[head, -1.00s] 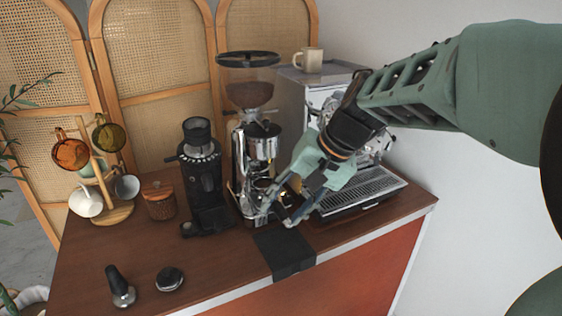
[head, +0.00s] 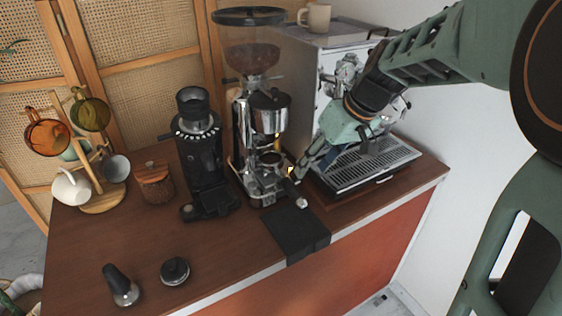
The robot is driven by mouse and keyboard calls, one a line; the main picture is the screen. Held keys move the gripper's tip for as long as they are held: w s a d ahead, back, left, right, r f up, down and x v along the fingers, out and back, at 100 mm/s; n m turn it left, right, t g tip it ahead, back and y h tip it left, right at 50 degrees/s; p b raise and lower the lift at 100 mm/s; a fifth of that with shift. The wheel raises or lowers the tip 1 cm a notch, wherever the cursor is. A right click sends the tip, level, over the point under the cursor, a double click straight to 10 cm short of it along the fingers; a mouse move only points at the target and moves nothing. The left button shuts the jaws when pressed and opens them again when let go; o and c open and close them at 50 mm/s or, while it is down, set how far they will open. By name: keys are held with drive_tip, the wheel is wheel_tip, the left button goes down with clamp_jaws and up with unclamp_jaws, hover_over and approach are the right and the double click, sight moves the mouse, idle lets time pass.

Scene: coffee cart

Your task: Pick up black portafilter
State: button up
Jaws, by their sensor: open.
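The black portafilter (head: 294,190) sits at the chrome grinder (head: 264,130), under its spout. Its dark handle points to the front right and ends in a light tip. My gripper (head: 300,172) is open, just above and behind the handle, on the side toward the espresso machine. Its fingers are seen partly edge-on and overlap each other. They do not appear closed around the handle, but I cannot tell whether one touches it.
The espresso machine (head: 372,160) with its drip tray stands close on the right. A black mat (head: 297,233) hangs over the counter's front edge. A black grinder (head: 203,165), wooden jar (head: 155,184), mug tree (head: 102,200), tamper (head: 120,287) and round black tool (head: 175,270) stand left.

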sight(295, 189)
drive_tip(key=shift+s+a+x, duration=0.1)
drive_tip(key=shift+s+x, duration=0.05)
drive_tip(key=shift+x, duration=1.5)
drive_tip(key=shift+s+a+x, duration=0.1)
drive_tip(key=shift+x, duration=1.55)
drive_tip(key=shift+s+x, duration=0.15)
drive_tip(key=shift+x, duration=1.5)
clamp_jaws()
drive_tip(key=shift+w+r, duration=0.1)
